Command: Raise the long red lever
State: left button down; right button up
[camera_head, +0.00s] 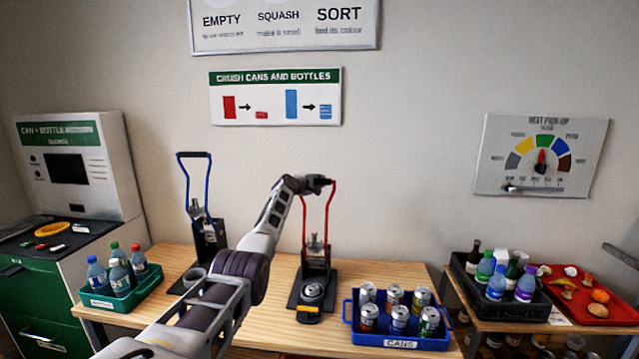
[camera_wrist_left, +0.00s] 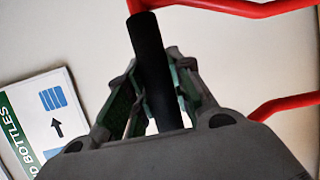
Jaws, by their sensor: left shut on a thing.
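The long red lever (camera_head: 330,212) is the red-framed handle of a black can crusher (camera_head: 316,265) on the wooden table. It stands upright, its top near the wall. My left gripper (camera_head: 325,182) is at the top of this lever, shut on its black grip bar. In the left wrist view the black grip (camera_wrist_left: 152,65) runs between the fingers of the left gripper (camera_wrist_left: 155,95), with red lever arms (camera_wrist_left: 240,8) beyond. A can (camera_head: 312,290) sits at the crusher's base, below the lever. My right gripper is not in view.
A second crusher with a blue lever (camera_head: 184,190) stands to the left. A blue CANS crate (camera_head: 400,342) holds several cans at right front. A green crate (camera_head: 110,300) holds bottles at left. A side table at right carries a black crate (camera_head: 535,312) and a red tray (camera_head: 620,310).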

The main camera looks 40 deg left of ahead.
pick_arm(q)
jog(key=shift+w+a+r, duration=0.2)
jog(key=shift+w+a, duration=0.15)
jog(key=shift+w, duration=0.15)
jog(key=c, duration=1.3)
grip_release()
jog(key=shift+c, duration=0.2)
jog(key=shift+o, duration=0.5)
jog(key=shift+f, duration=0.15)
jog(key=shift+s, duration=0.6)
jog(key=shift+s+d+r, duration=0.2)
jog(key=shift+s+d, duration=0.05)
jog(key=shift+s, duration=0.4)
jog(key=v, duration=0.9)
jog(key=shift+s+r, duration=0.2)
jog(key=shift+r, duration=0.1)
